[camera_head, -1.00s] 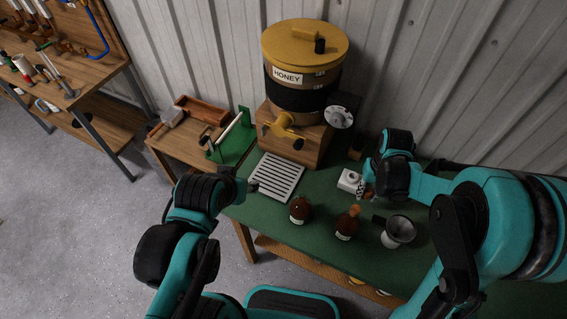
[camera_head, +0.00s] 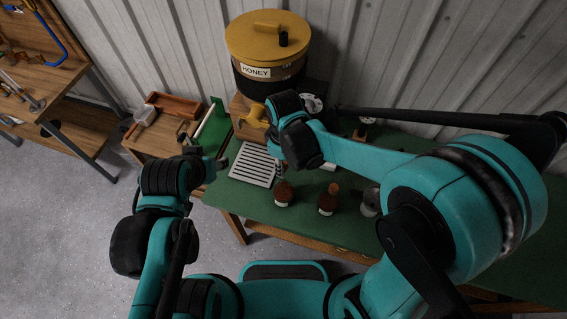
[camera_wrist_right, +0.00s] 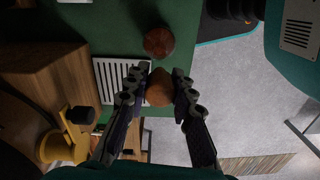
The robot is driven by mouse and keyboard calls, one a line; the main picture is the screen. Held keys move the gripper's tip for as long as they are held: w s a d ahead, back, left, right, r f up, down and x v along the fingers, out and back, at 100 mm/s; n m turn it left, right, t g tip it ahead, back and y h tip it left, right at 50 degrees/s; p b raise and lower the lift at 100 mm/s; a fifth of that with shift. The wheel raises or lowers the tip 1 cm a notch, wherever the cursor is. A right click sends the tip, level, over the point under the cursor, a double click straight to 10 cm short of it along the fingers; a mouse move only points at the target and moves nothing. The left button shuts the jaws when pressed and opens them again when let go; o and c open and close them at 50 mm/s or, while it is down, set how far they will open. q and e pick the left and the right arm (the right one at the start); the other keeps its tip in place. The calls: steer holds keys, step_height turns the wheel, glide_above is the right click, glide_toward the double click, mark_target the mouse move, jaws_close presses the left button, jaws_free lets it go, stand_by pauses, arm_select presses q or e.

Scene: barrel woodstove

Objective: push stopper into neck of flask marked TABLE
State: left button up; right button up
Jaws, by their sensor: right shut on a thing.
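Two brown glass flasks stand on the green table top in the head view, a left one (camera_head: 284,194) and a right one (camera_head: 328,203). An orange-brown stopper (camera_head: 333,187) shows at the top of the right flask. The flask labels are too small to read. My right gripper (camera_wrist_right: 159,82) is shut on a tan stopper (camera_wrist_right: 159,92), held in the air between its fingertips. A brown flask, seen from above, shows just beyond it in the wrist view (camera_wrist_right: 158,42).
A white slatted grate (camera_head: 251,171) lies left of the flasks. A grey funnel (camera_head: 369,201) is right of the flasks, partly covered by my right arm. A green rack (camera_head: 212,128) stands at the left.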

steer(key=shift+s, duration=0.1)
steer(key=shift+f, duration=0.15)
steer(key=shift+f+b, duration=2.55)
steer(key=shift+f, duration=0.2)
steer(key=shift+f+b, duration=0.75)
steer(key=shift+b, duration=0.15)
steer(key=shift+r, duration=0.15)
steer(key=shift+r+p, duration=0.4)
